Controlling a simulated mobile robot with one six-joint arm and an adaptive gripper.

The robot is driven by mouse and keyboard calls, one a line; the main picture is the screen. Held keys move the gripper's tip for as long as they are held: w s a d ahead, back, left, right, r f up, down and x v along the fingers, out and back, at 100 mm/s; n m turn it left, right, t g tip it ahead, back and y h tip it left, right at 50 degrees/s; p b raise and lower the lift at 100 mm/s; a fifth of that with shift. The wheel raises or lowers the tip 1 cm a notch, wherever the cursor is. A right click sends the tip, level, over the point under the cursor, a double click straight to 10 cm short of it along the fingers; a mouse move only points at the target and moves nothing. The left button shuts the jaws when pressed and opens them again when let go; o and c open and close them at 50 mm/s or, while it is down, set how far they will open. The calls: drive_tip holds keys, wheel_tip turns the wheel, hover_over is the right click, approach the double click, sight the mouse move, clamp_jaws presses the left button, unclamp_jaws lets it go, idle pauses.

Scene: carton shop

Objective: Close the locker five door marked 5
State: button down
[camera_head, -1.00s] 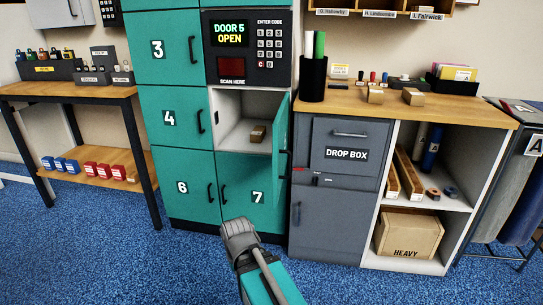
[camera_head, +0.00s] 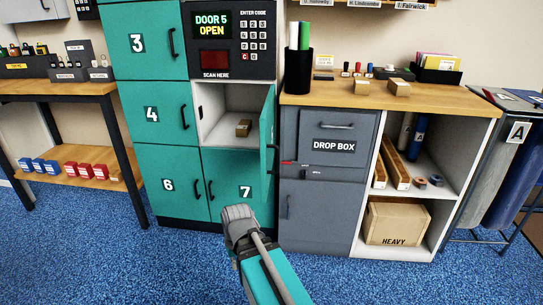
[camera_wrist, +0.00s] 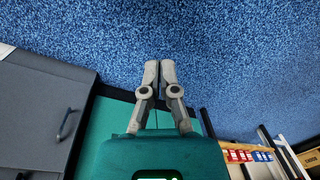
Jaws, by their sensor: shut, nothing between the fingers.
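The locker five door (camera_head: 267,143) is teal and stands open, swung out toward me and seen nearly edge-on, with its dark handle on its right side. The open compartment (camera_head: 215,119) behind it is white inside and holds a small brown carton (camera_head: 243,128). The screen (camera_head: 211,25) above reads "DOOR 5 OPEN". My gripper shows in the wrist view (camera_wrist: 160,66), shut and empty, its fingers over the blue floor. In the head view my arm reaches forward below door 7 and hides the gripper's fingertips. The gripper is apart from the open door.
Shut teal doors 4 (camera_head: 156,117), 6 (camera_head: 172,186) and 7 (camera_head: 241,190) surround the opening. A grey drop box cabinet (camera_head: 321,215) stands close to the right of the open door. A wooden-topped table (camera_head: 60,88) is at left. The blue floor in front is clear.

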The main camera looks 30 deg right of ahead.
drive_tip(key=w+d+r+m+t+y+p, duration=0.2)
drive_tip(key=d+r+t+y, duration=0.3)
drive_tip(key=d+r, duration=0.8)
drive_tip(key=w+d+r+m+t+y+p, duration=0.3)
drive_tip(key=d+r+y, duration=0.6)
drive_tip(key=d, duration=0.9)
wheel_tip(320, 180, up, 4)
drive_tip(key=shift+w+f+m+t+p, duration=0.1)
drive_tip(key=shift+w+m+t+p, duration=0.25)
drive_tip(key=shift+t+p, duration=0.6)
drive_tip(key=x, duration=1.4)
